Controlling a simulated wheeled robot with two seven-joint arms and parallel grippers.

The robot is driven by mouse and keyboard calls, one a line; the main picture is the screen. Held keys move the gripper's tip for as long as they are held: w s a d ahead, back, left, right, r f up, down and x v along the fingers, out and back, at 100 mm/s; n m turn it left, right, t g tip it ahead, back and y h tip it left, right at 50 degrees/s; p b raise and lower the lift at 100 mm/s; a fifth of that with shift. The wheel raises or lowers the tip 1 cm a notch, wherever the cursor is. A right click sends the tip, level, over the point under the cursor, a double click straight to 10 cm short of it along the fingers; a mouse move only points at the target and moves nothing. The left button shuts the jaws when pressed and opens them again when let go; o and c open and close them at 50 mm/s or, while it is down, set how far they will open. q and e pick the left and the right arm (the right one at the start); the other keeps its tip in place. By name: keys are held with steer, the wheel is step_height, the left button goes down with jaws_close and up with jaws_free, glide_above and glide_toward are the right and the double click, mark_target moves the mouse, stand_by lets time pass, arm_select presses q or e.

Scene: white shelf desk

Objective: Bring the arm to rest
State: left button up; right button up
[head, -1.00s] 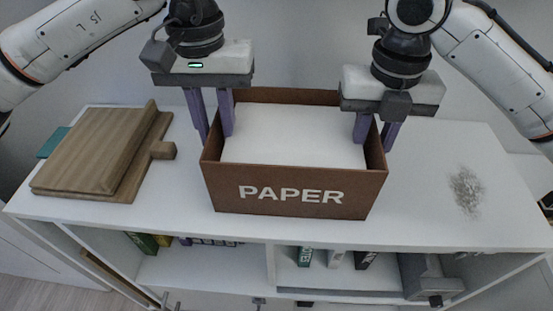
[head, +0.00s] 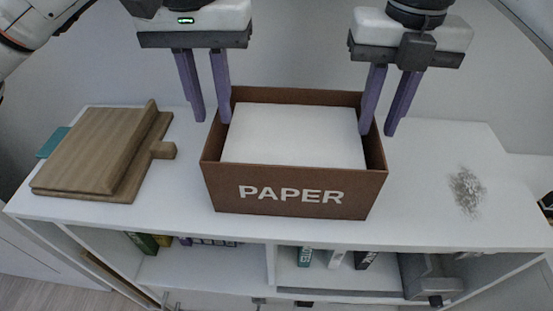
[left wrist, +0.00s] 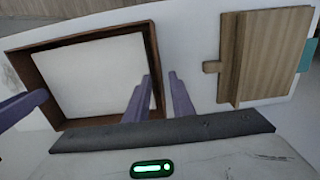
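My left gripper (head: 212,119) is above the left wall of the brown box marked PAPER (head: 290,195). Whether those tips touch the rim I cannot tell. The box stands upright on the white desk top (head: 430,190) and holds white paper (head: 292,135).
A grey speckled patch (head: 467,190) is on the right of the desk top. Shelves below hold books (head: 305,257) and a grey device (head: 430,275).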

mark_target(222, 155)
stand_by(0.3)
step_height(222, 155, down, 7)
steer(key=shift+f, duration=0.15)
arm_select(q)
step_height(222, 155, down, 11)
steer(key=shift+f, duration=0.15)
stand_by(0.3)
